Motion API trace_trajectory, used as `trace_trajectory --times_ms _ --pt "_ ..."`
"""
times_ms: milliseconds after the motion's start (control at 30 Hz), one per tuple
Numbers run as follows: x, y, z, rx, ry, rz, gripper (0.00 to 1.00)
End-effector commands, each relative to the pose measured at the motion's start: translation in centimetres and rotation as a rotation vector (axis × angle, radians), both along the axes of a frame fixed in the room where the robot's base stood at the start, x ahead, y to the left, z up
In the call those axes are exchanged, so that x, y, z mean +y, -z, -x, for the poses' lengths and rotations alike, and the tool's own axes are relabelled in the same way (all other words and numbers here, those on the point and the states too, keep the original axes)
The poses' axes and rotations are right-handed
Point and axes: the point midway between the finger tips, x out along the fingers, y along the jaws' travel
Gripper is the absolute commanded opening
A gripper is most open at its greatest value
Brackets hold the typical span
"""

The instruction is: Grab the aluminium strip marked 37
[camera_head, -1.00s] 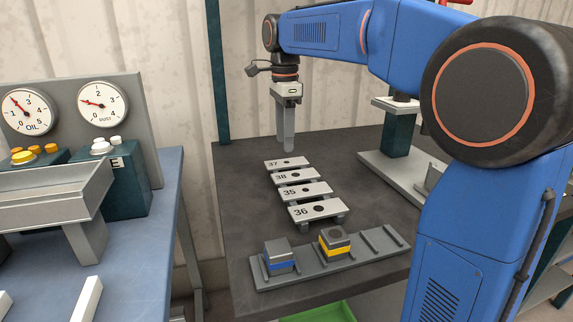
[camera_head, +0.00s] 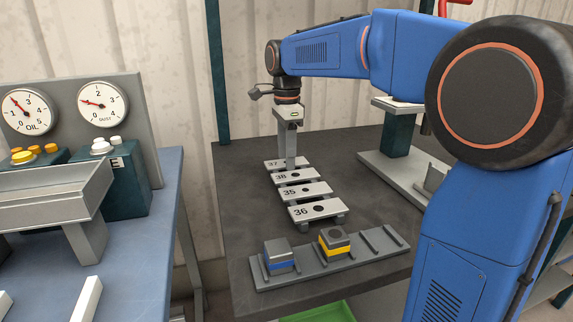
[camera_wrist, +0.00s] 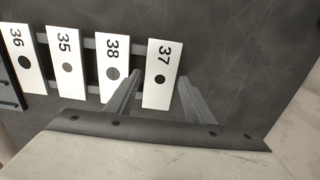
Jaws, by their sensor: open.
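The aluminium strip marked 37 (camera_wrist: 160,86) is a pale flat plate with a dark round hole, the rightmost in the wrist view. In the head view strip 37 (camera_head: 274,163) is the farthest of the row, partly hidden by my gripper (camera_head: 290,163). In the wrist view my gripper (camera_wrist: 160,88) is open, with one finger on each side of strip 37. The left finger lies across the gap towards strip 38 (camera_wrist: 113,65). I cannot tell whether the fingers touch strip 37 or are still above it.
Strips 35 (camera_head: 305,190) and 36 (camera_head: 318,210) lie nearer on the same rails. A grey rack (camera_head: 300,282) with a blue-banded block (camera_head: 279,256) and a yellow-banded block (camera_head: 334,243) stands in front. The dark table (camera_head: 240,190) is clear to the left.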

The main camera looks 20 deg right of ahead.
Motion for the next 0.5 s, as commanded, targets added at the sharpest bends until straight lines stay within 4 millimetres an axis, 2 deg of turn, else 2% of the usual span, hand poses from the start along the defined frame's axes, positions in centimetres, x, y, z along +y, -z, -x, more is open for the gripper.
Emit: trace_trajectory --times_ms 500 --pt "0.00 0.44 -0.02 -0.001 0.000 0.000 0.48"
